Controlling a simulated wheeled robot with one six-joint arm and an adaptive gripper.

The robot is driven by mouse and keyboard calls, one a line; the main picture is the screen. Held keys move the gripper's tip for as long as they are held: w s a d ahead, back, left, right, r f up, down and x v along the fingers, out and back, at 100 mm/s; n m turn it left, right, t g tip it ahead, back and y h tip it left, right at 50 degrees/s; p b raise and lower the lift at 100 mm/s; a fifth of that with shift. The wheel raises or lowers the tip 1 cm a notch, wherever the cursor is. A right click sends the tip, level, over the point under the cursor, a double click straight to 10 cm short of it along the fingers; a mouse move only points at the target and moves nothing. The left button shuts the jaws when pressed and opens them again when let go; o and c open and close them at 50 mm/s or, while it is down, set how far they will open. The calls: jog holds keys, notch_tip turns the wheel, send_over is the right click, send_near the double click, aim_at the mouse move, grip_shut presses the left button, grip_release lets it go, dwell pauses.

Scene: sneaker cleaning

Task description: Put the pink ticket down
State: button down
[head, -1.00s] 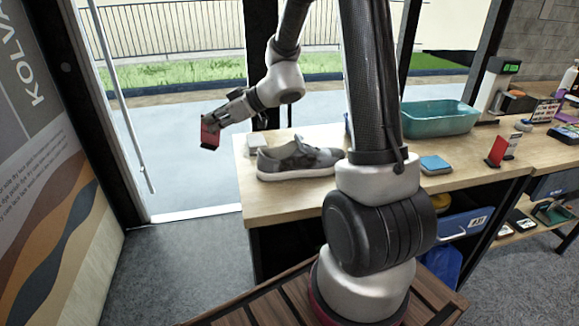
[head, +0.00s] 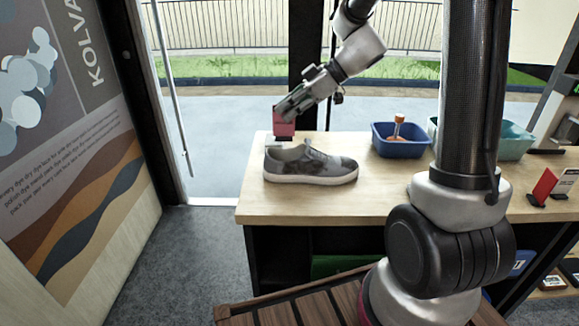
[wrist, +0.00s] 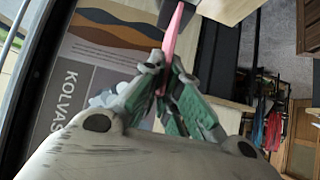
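In the wrist view my gripper (wrist: 163,68) is shut on the ticket (wrist: 173,38), which shows as a thin pink edge. A dark piece sits at the ticket's lower end. I cannot tell whether it touches the counter.
A blue bin (head: 399,148) with an orange-tipped tool stands at the back, beside a teal bin (head: 515,143). A red card (head: 544,187) stands at the right. A post rises behind the counter.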

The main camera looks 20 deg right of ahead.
notch_tip(320, 180, down, 10)
jog(key=shift+r, duration=0.1)
dwell(0.4)
jog(key=c, duration=1.6)
grip_release()
jog(key=shift+c, duration=0.2)
